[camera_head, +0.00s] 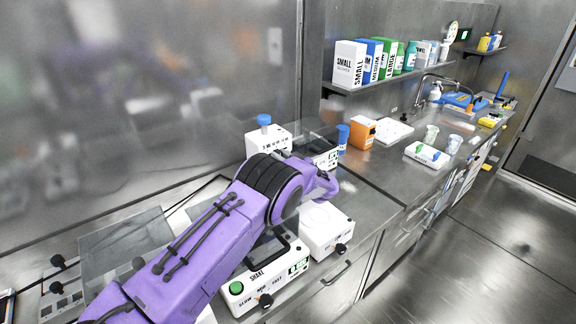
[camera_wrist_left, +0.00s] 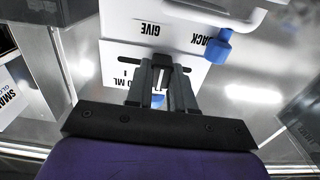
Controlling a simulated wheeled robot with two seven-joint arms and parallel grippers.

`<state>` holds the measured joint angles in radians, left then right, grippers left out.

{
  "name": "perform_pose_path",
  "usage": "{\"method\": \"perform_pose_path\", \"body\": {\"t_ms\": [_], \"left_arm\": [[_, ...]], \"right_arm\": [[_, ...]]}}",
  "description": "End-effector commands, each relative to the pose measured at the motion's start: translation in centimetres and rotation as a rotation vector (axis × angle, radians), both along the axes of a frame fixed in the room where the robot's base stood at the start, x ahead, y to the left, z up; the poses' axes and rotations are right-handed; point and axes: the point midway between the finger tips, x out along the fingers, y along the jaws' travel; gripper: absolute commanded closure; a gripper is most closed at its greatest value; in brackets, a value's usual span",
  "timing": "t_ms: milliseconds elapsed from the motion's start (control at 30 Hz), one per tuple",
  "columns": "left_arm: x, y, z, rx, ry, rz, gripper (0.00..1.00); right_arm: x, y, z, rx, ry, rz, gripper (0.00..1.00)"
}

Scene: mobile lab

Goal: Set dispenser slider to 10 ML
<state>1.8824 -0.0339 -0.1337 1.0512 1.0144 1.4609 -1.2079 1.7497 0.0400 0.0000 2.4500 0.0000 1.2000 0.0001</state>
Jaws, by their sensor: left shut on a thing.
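The dispenser shows in the head view as a white box (camera_head: 260,142) with a blue cap on top and small markings on its front. In the left wrist view, a white panel (camera_wrist_left: 116,75) carries upside-down lettering, with "GIVE" and part of an "ML" mark readable. A dark slot crosses this panel. My left gripper (camera_wrist_left: 164,68) is shut on the small dark slider (camera_wrist_left: 165,62) at the slot. The fingers hide part of the scale, so I cannot read the setting. In the head view my purple left arm hides most of the fingers. My right gripper is not in view.
A blue knob (camera_wrist_left: 219,46) sits close to the fingers. A shaker (camera_head: 262,277) and a white box (camera_head: 325,230) stand near my arm. An orange box (camera_head: 362,133) stands further right. The shelf (camera_head: 400,78) holds several boxes. The floor at right is clear.

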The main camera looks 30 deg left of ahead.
Motion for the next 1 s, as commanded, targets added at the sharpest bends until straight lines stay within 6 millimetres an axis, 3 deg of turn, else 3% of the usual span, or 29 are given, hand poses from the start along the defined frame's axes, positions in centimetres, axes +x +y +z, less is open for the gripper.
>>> {"method": "perform_pose_path", "body": {"t_ms": [33,300,333,400,733,1000], "left_arm": [[0.0,0.6,-0.4,0.000,-0.004,0.011,1.00],[-0.3,1.0,0.0,-0.001,0.001,0.017,1.00],[-0.3,1.0,0.0,-0.001,0.001,0.017,0.68],[-0.3,1.0,0.0,-0.001,0.000,0.017,0.51],[-0.4,0.4,-0.2,-0.001,0.001,0.016,0.51],[-2.1,-5.3,-0.4,0.000,0.001,0.013,0.51]], "right_arm": [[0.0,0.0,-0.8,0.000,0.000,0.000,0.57],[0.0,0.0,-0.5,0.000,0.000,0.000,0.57],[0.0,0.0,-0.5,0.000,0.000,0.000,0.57],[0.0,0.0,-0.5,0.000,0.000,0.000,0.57],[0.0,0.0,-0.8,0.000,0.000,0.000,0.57],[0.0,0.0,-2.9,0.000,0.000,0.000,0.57]]}}
